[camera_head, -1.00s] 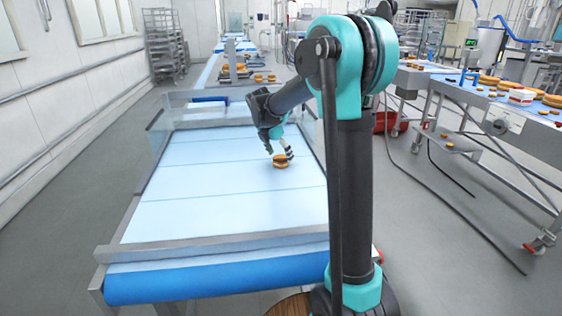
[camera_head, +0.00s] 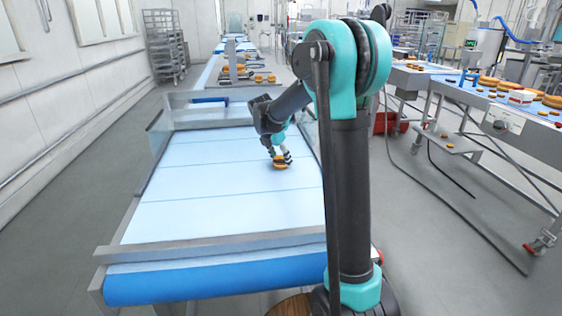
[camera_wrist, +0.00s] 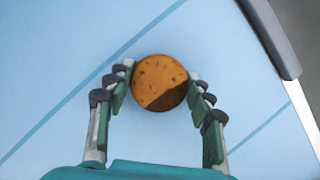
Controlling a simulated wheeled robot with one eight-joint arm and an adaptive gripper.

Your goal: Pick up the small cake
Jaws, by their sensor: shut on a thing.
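The small cake (camera_head: 280,164) is round and golden brown with a darker layer or shadow at its lower part. It sits on the light blue conveyor belt (camera_head: 215,205), toward the right side. In the wrist view the cake (camera_wrist: 159,82) lies between the two finger pads. My gripper (camera_wrist: 160,85) is shut on it, with one finger at each side near the fingertips. In the head view my gripper (camera_head: 280,157) reaches down onto the cake from above. Whether the cake is clear of the belt cannot be told.
Metal rails edge the belt, one running close to the right of the cake (camera_wrist: 273,40). Several other cakes (camera_head: 265,78) lie on a farther conveyor. A table at the right (camera_head: 465,93) carries more baked goods. The belt around the cake is clear.

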